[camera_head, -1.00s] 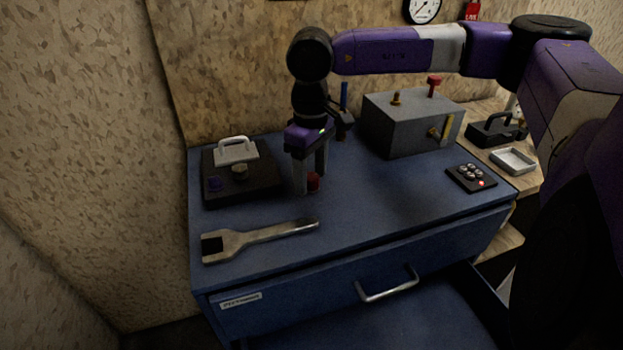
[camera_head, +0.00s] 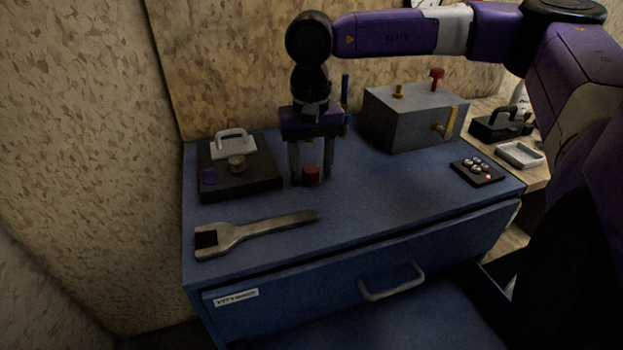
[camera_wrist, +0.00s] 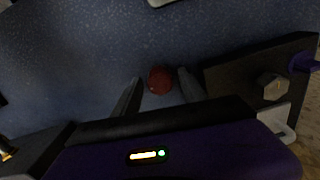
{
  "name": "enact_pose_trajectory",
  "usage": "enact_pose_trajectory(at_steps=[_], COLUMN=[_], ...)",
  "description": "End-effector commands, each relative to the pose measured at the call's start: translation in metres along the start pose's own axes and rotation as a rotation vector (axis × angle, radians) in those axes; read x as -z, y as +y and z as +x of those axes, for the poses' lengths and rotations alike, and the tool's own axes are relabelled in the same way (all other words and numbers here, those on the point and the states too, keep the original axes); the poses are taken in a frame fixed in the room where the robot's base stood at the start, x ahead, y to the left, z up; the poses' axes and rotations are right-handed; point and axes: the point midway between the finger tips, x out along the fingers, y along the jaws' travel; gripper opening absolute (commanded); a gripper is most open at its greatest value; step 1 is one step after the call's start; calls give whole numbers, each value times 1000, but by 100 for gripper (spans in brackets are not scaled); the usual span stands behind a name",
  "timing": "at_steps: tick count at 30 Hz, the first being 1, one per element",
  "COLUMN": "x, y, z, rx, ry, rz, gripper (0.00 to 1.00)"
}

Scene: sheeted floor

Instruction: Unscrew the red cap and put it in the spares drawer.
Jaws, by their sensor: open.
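The red cap (camera_head: 311,176) is a small round cylinder low at the blue cabinet's top (camera_head: 370,195). Whether it is on a thread or loose cannot be told. My gripper (camera_head: 312,181) points down with its two fingers open, one on each side of the cap. In the wrist view the cap (camera_wrist: 160,80) shows between the open fingertips (camera_wrist: 161,83), with a gap on both sides. The cabinet has a labelled front drawer (camera_head: 310,290) with a metal handle, which looks shut. A lower drawer (camera_head: 380,325) stands pulled out. The label is too blurred to read.
A wrench (camera_head: 255,231) lies in front of the gripper. A black plate (camera_head: 257,182) with a handle and knobs sits left. A grey box (camera_head: 405,122) with fittings stands behind right. A button pad (camera_head: 477,171) and a white tray (camera_head: 519,155) are right. The middle right top is clear.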

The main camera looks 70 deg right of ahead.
Motion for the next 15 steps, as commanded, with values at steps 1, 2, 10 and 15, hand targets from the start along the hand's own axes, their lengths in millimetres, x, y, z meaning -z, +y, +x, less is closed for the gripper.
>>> enact_pose_trajectory(at_steps=[1, 2, 10, 15], x=[1, 1, 0, 1], y=[0, 0, 0, 0], z=[3, 3, 3, 3], rx=[-1, -1, 0, 0], ry=[2, 3, 2, 2], rz=[60, 99, 447, 668], gripper=[50, 50, 50, 50])
